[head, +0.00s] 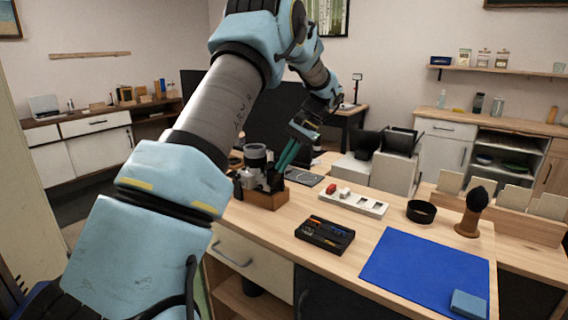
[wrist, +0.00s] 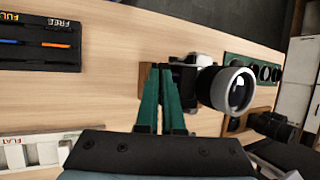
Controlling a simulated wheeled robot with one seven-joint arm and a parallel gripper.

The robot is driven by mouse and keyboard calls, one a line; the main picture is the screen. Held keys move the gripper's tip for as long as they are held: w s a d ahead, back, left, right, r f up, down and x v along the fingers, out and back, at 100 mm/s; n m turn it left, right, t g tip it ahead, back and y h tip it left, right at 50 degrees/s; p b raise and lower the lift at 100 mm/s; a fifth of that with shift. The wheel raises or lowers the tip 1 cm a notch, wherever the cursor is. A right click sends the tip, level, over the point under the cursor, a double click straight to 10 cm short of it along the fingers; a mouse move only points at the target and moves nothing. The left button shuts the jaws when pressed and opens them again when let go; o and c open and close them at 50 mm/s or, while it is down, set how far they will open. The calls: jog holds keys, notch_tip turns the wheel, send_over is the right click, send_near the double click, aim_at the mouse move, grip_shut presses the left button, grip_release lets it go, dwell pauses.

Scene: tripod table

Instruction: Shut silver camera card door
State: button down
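In the head view the silver camera (head: 246,179) is at the table's left, partly crowded by dark items. In the head view my gripper (head: 284,166) is just right of the camera. The card door cannot be made out; the fingers cover part of that side.
A second, black camera (wrist: 272,127) and a green panel with round holes (wrist: 253,70) stand nearby. A black tray (head: 325,234), a white slotted strip (head: 352,202), a black ring (head: 421,211) and a blue mat (head: 425,270) lie to the right. Bare wood separates them.

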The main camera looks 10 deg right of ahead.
aim_at(275, 183)
jog(key=shift+r, duration=0.1)
jog(key=shift+w+a+r+p, duration=0.15)
jog(key=shift+a+r+p, duration=0.05)
jog(key=shift+p, duration=0.5)
jog(key=p, duration=0.1)
jog(key=g+h+p, duration=0.1)
jog(key=shift+w+a+r+p, duration=0.25)
jog(key=shift+w+a+p, duration=0.05)
jog(key=shift+w, duration=0.1)
jog(key=shift+w+a+m+g+h+p, duration=0.3)
jog(key=shift+g+h+p, duration=0.15)
jog(key=shift+p, duration=0.4)
jog(key=shift+w+a+f, duration=0.25)
jog(key=shift+w+a, duration=0.1)
jog(key=shift+w, duration=0.05)
jog(key=c, duration=1)
grip_release()
jog(key=shift+c, duration=0.2)
